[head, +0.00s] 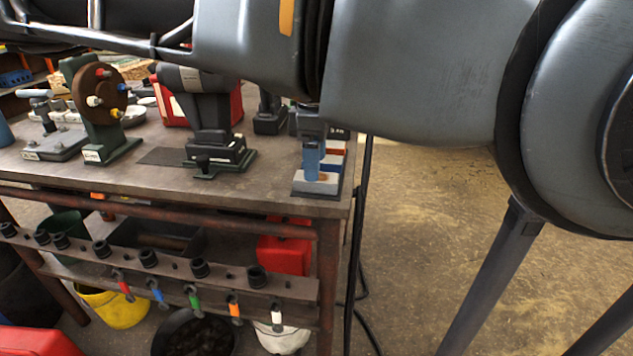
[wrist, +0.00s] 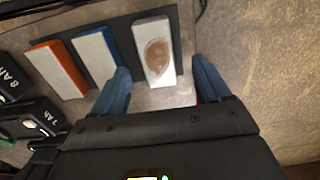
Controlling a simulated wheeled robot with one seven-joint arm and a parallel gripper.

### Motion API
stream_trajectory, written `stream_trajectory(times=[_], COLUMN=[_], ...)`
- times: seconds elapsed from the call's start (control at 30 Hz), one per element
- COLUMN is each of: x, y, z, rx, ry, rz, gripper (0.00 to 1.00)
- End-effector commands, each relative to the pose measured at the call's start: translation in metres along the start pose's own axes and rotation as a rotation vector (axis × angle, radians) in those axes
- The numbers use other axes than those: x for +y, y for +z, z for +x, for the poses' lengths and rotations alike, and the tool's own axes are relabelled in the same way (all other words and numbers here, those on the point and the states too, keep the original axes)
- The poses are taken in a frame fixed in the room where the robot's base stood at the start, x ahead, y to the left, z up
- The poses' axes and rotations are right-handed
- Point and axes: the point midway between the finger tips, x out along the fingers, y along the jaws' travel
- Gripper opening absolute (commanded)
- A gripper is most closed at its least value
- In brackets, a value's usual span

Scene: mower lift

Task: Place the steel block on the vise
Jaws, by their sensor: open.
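A pale grey block with a brown patch, which I take for the steel block (wrist: 146,32), lies on a dark pad at the bench's right end; it also shows in the head view (head: 300,185). My gripper (head: 313,160) is open above it, pointing down. In the wrist view, the blue fingers of my gripper (wrist: 161,80) stand apart on the left and right of the block's near end; contact cannot be told. A dark machine on a green base, probably the vise (head: 213,140), stands left on the bench; its top is partly hard to make out.
A blue-edged block (wrist: 96,53) and an orange-edged block (wrist: 55,70) lie left of the grey one. Black battery packs (wrist: 38,122) sit further left. A green stand with coloured knobs (head: 100,105) is left of the vise. Bare bench top (head: 262,178) lies between vise and blocks.

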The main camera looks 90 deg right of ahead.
Motion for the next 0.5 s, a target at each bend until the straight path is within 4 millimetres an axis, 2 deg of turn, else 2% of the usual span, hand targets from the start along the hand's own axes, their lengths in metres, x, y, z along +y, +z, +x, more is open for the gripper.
stream_trajectory(times=[0.2,0.5], x=[0.003,0.003], y=[0.002,0.002], z=[0.029,0.035], rx=[0.001,0.0], ry=[0.0,0.001], rz=[0.0,0.0], gripper=[0.77,0.77])
